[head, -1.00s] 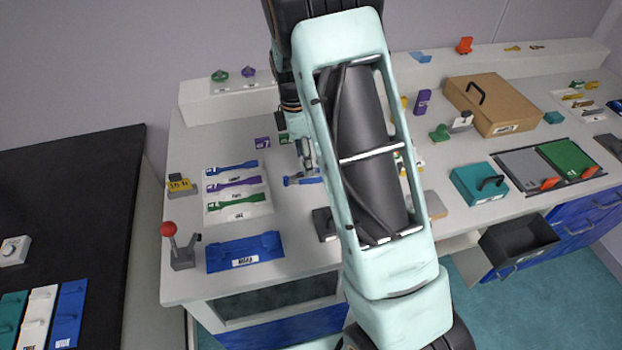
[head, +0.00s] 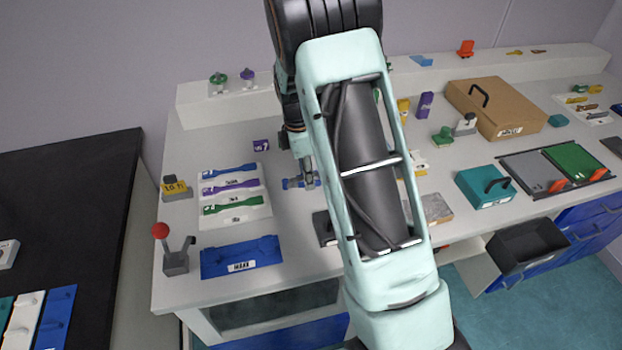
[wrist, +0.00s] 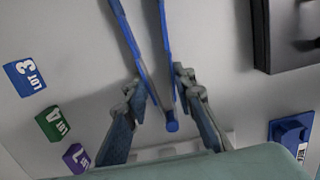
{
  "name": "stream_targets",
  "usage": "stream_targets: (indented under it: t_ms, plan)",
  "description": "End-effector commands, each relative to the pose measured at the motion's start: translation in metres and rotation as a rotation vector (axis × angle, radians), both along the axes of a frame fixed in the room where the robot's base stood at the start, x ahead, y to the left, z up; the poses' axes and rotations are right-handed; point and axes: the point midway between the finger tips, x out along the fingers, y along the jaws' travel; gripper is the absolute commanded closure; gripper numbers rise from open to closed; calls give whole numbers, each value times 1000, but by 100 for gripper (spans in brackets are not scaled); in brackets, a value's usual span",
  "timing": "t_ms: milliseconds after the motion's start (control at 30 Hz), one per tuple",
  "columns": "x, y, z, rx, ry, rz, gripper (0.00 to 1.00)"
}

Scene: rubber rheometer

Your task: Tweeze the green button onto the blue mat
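My gripper (wrist: 162,95) is over the white bench, its fingers on either side of blue tweezers (wrist: 171,75) and seemingly pressed against both arms. The tweezers also show in the head view (head: 293,184), low over or on the bench. Their far ends run out of the wrist view. A small green round piece (head: 218,79) stands on the back ledge, left of a purple one; I cannot tell if it is the button. A blue slab (head: 215,262) with a white label lies at the front left; I cannot tell if it is the mat. My arm hides the bench middle.
A white board (head: 232,217) with blue, purple and green strips lies left of my gripper. A red-knobbed lever (head: 175,262) stands at the front left. LOT cubes (wrist: 25,78) sit nearby. A brown case (head: 495,108) and teal box (head: 483,187) stand right.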

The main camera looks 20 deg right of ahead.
Motion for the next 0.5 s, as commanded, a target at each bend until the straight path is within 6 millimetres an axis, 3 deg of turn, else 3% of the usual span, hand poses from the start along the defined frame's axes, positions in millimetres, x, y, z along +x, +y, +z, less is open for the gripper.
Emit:
stream_targets:
  t_ms: [267,500]
  plan:
    - [0,0,1,0,-1,0,80]
    - [1,0,28,1,-2,-2,80]
